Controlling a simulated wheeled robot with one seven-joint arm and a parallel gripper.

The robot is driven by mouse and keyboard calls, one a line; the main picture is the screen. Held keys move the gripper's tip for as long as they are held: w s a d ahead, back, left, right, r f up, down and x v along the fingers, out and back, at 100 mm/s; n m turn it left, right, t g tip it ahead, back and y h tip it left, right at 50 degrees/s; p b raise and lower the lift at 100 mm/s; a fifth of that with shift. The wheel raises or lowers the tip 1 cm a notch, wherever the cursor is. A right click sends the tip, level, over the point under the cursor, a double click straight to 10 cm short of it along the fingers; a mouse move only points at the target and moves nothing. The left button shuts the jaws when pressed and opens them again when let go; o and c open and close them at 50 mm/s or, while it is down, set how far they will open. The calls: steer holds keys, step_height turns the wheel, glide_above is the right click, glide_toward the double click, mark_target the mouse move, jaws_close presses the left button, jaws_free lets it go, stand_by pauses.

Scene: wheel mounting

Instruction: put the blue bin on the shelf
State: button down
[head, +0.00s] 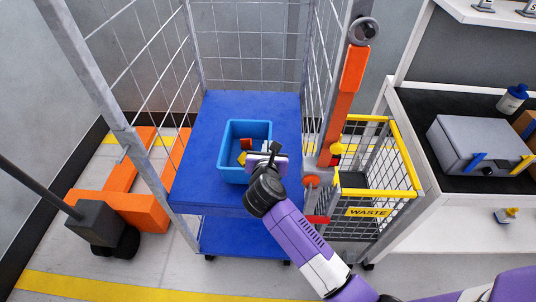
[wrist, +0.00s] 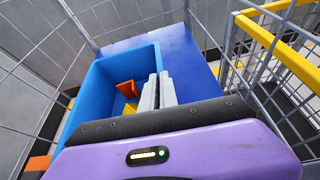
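The blue bin (head: 230,150) stands on the upper blue deck (head: 205,178) of a wire-sided cart. It also shows in the wrist view (wrist: 88,95), open at the top, with orange and yellow items inside. My gripper (head: 262,158) is at the bin's front right part. In the wrist view its two grey fingers (wrist: 158,92) are close together, in line with the bin's right wall, and appear closed on that wall. The gripper body hides the near part of the bin. A white shelf (head: 475,12) is at the upper right, above a black-topped white bench (head: 410,100).
Mesh sides and grey posts flank the cart. A yellow-rimmed WASTE basket (head: 378,120) and an orange upright (head: 345,95) stand between cart and bench. A grey case (head: 470,140) and a bottle (head: 512,97) occupy the bench. Orange pallet-jack parts (head: 140,205) lie left.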

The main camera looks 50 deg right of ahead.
steer(key=shift+f, duration=1.5)
steer(key=shift+f+b, duration=0.2)
steer(key=shift+b, duration=0.1)
steer(key=c, duration=1.6)
jaws_free()
steer(key=shift+c, duration=0.2)
steer(key=shift+r, duration=0.2)
steer(key=v, duration=1.2)
steer(key=shift+p, duration=0.45)
